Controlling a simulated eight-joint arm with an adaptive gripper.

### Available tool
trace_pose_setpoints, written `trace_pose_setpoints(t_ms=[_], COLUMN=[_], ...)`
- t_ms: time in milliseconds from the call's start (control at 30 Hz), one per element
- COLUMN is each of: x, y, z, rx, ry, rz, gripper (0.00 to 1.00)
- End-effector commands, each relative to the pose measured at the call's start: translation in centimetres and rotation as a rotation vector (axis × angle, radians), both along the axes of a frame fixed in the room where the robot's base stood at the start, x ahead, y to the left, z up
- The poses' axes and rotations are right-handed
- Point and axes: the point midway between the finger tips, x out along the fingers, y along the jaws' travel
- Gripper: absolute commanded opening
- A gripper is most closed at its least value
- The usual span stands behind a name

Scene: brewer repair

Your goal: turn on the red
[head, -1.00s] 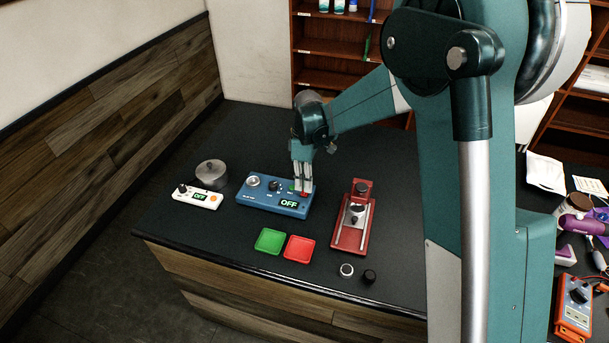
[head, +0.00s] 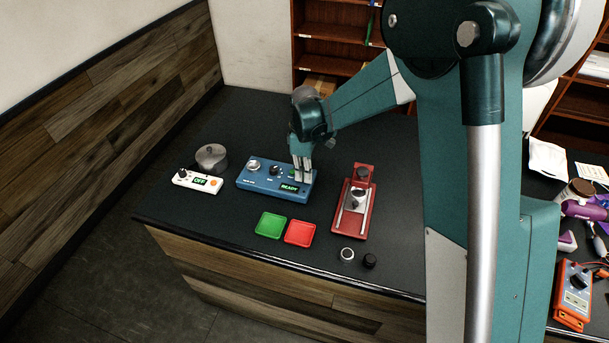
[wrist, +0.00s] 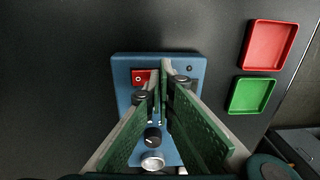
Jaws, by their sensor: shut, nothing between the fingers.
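The blue control box (head: 246,182) stands on the dark counter, with knobs on top and a lit display (head: 289,188) reading READY. In the wrist view the blue box (wrist: 122,100) shows a small red switch (wrist: 140,76) near one end. My gripper (head: 304,180) is shut and empty, its fingertips at the right end of the box. In the wrist view the fingertips (wrist: 161,68) are just right of the red switch. In the head view the fingers hide the switch; I cannot tell whether they touch the box.
A white box (head: 197,181) reading OFF and a metal pot (head: 211,158) stand left. A red device (head: 349,224) stands right. Green (head: 271,225) and red (head: 300,232) trays lie in front, near two small round parts (head: 358,258). Bare counter surrounds them.

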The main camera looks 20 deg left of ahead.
Motion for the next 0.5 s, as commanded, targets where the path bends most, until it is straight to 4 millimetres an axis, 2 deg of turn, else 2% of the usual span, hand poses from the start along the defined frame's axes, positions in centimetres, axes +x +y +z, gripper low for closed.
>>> trace_pose_setpoints(t_ms=[500], x=[0.68], y=[-0.02], z=[0.29], rx=[0.0], ry=[0.004], rz=[-0.001], gripper=[0.0])
